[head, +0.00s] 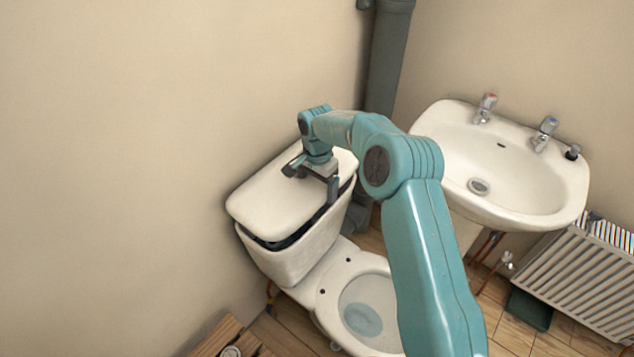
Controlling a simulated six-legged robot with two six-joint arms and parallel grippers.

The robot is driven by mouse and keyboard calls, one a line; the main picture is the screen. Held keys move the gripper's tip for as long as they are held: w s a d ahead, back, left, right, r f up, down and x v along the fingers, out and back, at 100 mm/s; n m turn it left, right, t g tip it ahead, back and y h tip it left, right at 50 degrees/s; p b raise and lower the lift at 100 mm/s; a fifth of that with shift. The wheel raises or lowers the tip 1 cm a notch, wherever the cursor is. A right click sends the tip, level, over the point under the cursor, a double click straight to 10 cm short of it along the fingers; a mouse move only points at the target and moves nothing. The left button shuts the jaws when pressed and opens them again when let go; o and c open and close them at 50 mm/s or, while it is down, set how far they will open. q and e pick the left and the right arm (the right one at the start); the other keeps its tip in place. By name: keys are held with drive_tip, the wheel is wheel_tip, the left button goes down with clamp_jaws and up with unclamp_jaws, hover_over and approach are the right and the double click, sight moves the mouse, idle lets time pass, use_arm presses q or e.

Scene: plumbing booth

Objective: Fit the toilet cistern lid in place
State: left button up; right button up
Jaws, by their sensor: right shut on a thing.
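The white cistern lid (268,208) is over the white toilet cistern (290,259) by the left wall. A dark gap shows between the lid and the cistern along the front, so the lid sits raised or out of line with the rim. My right gripper (316,180) is shut on the lid near its right half, with one finger down over the front edge. My arm hides part of the lid's right end. My left gripper is not in view.
The toilet bowl (362,306) is in front of the cistern. A grey pipe (388,60) stands in the corner. A wooden item (225,338) is at the bottom left.

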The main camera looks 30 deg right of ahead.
wheel_tip(320, 180, down, 7)
drive_tip(key=b, duration=0.4)
drive_tip(key=shift+w+b, duration=0.15)
drive_tip(key=shift+b, duration=0.15)
drive_tip(key=shift+f, duration=0.15)
idle(0.6)
drive_tip(key=o, duration=1.8)
wheel_tip(320, 180, up, 16)
drive_tip(key=shift+a+r, duration=0.1)
drive_tip(key=shift+r, duration=0.15)
